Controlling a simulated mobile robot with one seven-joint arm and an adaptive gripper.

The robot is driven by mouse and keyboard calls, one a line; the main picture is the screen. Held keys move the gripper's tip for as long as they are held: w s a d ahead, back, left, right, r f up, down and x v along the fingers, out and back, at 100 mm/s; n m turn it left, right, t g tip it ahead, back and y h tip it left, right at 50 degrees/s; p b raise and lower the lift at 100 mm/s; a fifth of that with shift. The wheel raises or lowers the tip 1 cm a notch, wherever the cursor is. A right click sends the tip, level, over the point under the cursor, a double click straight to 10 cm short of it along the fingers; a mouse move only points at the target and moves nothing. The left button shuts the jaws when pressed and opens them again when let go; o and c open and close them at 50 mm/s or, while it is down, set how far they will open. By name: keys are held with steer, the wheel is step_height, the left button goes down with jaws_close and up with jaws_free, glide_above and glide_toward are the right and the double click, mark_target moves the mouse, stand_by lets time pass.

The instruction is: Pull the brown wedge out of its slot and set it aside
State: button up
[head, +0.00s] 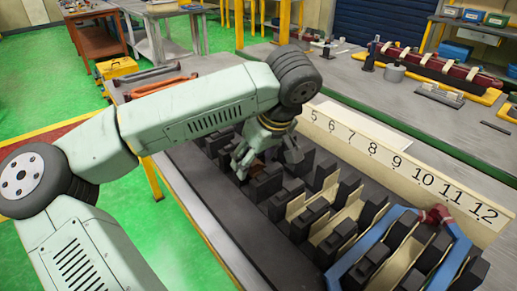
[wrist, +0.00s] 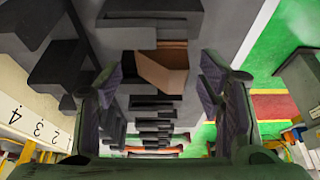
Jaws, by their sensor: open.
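The brown wedge (wrist: 162,68) shows in the wrist view ahead of my gripper, seated in the row of dark grey stator teeth. In the head view only a small brown patch of the wedge (head: 257,161) shows among my fingers. My gripper (head: 262,166) points down over the stator (head: 292,205), near the low-number end. In the wrist view my gripper (wrist: 160,82) is open, with one finger on each side of the wedge. A gap shows between each finger and the wedge. How deep the wedge sits is hidden.
A cream board with slot numbers (head: 400,165) stands behind the stator. A blue coil (head: 365,250) and a dark red piece (head: 437,214) sit at the right end. The grey bench (head: 360,95) behind holds tools and a long red part (head: 440,68); parts of it are clear.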

steer(key=c, duration=1.2)
